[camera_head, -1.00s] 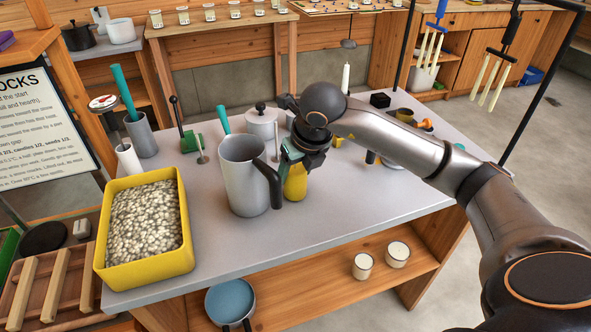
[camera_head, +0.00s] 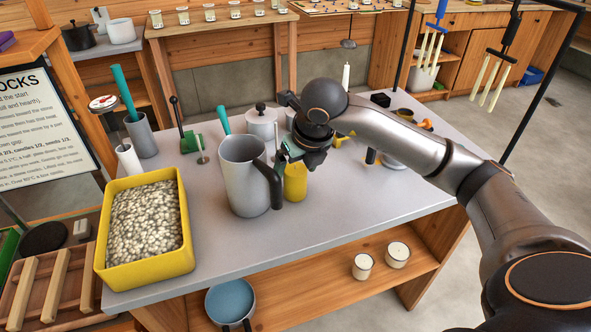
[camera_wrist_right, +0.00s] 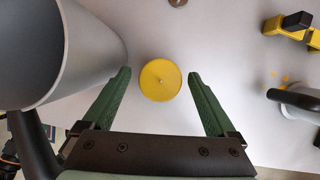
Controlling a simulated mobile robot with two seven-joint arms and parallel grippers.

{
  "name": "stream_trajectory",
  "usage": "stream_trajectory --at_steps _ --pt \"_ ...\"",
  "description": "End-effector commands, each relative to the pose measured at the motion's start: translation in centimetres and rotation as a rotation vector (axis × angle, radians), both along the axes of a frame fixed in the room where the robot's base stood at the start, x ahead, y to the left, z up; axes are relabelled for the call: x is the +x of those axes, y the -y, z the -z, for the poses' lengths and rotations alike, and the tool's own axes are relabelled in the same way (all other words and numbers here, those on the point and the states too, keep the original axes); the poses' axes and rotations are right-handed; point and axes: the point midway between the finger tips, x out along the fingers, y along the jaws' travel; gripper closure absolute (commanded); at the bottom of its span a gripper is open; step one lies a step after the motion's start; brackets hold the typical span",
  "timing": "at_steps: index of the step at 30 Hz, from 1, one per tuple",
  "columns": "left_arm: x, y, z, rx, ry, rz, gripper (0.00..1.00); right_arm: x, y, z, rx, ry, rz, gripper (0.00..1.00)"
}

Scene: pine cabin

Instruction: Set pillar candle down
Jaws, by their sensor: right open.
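The yellow pillar candle (camera_head: 295,184) stands upright on the grey tabletop, just right of the metal pitcher's black handle. In the right wrist view the candle (camera_wrist_right: 160,80) shows from above as a yellow disc with a small wick in its middle. My right gripper (camera_head: 291,155) is above the candle, open. In the right wrist view its two green fingers (camera_wrist_right: 160,82) are spread wide with a gap on each side of the candle, touching neither side. My left gripper is not in view.
The metal pitcher (camera_head: 240,175) stands close to the candle's left and also shows in the right wrist view (camera_wrist_right: 60,50). A yellow bin (camera_head: 112,272) of pale pellets is at the left.

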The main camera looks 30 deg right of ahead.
Motion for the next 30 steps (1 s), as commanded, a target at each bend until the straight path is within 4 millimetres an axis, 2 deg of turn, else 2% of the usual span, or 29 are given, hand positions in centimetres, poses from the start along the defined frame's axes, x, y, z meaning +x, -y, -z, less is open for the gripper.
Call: stream_trajectory --at_steps 9,15,21,30 --pt "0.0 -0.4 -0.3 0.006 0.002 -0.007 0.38 -2.5 -0.2 -6.6 0.0 0.008 -0.001 0.08" --pt "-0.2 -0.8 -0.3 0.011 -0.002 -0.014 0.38 -3.8 -0.3 -9.4 -0.001 0.005 -0.001 0.08" --pt "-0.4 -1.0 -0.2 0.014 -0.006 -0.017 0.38 -4.3 -0.3 -10.4 -0.001 0.002 0.0 0.08" --pt "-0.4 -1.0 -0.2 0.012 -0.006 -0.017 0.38 -4.3 -0.3 -10.4 0.0 0.002 0.0 0.08"
